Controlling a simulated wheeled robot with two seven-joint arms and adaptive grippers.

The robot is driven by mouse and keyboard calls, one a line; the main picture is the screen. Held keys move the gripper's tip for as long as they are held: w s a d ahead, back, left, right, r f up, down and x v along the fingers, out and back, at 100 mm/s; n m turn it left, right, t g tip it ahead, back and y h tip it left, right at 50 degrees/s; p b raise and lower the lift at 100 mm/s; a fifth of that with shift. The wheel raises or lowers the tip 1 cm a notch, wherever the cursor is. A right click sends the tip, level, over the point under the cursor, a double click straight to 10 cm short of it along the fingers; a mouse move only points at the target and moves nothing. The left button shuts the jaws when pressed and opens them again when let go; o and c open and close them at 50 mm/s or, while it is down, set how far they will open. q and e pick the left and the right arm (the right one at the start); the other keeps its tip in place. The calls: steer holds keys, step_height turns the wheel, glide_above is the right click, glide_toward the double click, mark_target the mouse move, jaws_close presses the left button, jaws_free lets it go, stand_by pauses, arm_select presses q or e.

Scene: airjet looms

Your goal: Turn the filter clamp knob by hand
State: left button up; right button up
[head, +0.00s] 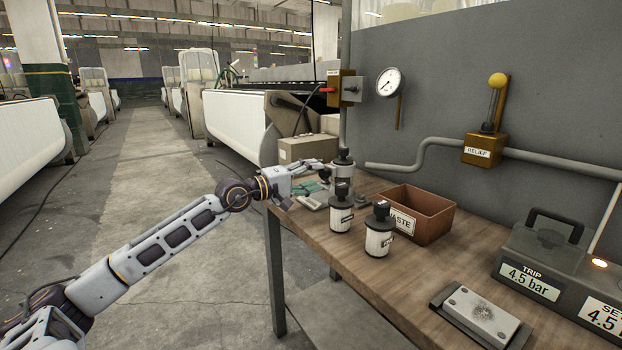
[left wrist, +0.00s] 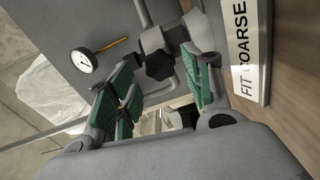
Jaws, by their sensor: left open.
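My left gripper (head: 320,178) reaches over the back left part of the workbench, beside the filter housing (head: 343,172). In the left wrist view its green-padded fingers (left wrist: 160,60) are spread apart. A dark lobed knob (left wrist: 159,66) shows between the fingertips, on a grey metal fitting (left wrist: 151,40). I cannot tell whether either finger touches the knob, and I see nothing held. In the head view the gripper and the housing partly overlap, so the knob is hard to pick out there. My right gripper is in neither view.
Two white canisters with black tops (head: 341,212) (head: 378,234) stand near the housing. Behind them is a brown waste bin (head: 425,213). A metal plate (head: 480,315) and a trip box (head: 540,265) are at the right. A "FIT COARSE" sign (left wrist: 243,50) is close to the right finger in the wrist view.

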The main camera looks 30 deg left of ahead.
arm_select(q)
steer(key=shift+m, duration=0.7)
steer(key=shift+w, duration=0.1)
steer(key=shift+p+x, duration=0.75)
steer(key=shift+x, duration=0.2)
steer(key=c, duration=0.7)
steer(key=shift+c, duration=0.2)
